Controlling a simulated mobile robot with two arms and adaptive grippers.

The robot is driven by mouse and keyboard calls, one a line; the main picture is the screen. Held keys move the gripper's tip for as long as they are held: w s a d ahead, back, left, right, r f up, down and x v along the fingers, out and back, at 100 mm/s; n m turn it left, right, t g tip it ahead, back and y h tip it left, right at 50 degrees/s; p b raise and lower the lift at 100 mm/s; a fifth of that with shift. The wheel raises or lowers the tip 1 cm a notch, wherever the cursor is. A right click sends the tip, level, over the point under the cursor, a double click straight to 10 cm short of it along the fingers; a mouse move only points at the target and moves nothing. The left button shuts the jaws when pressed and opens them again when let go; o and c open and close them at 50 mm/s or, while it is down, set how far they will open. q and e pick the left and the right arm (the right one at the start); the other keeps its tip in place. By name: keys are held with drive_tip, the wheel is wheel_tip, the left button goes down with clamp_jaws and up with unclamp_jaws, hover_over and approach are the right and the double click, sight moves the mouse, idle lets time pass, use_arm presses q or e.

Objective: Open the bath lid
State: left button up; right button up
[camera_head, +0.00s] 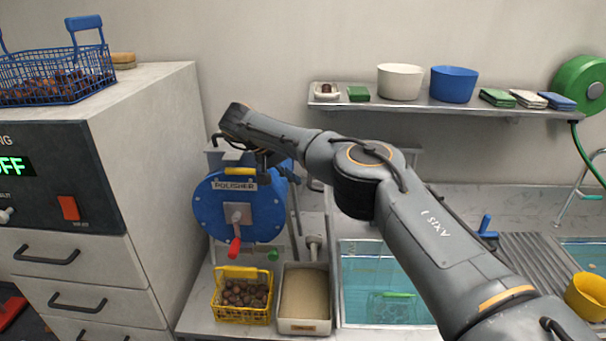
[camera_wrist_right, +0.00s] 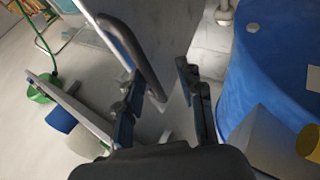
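The bath (camera_head: 375,285) is the steel-rimmed basin of teal water right of centre in the head view. Its water surface is uncovered where it shows. A grey panel edge (camera_head: 412,158), perhaps the raised bath lid, shows behind my right arm and is mostly hidden. My right gripper (camera_head: 263,168) hangs in front of the upper part of the blue polisher (camera_head: 215,205). In the right wrist view its two fingers (camera_wrist_right: 160,100) are apart. A dark bar handle (camera_wrist_right: 128,55) runs down toward the gap between them; I cannot tell whether they touch it. My left gripper is out of view.
A yellow basket of chestnuts (camera_head: 242,305) and a tan-filled tray (camera_head: 304,302) stand left of the bath. A shelf (camera_head: 430,103) with bowls and cloths hangs above. A ribbed drainboard (camera_head: 535,265) and a yellow bowl (camera_head: 588,296) are on the right.

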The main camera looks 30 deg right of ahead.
drive_tip(key=v, duration=1.1)
drive_tip(key=shift+a, duration=0.2)
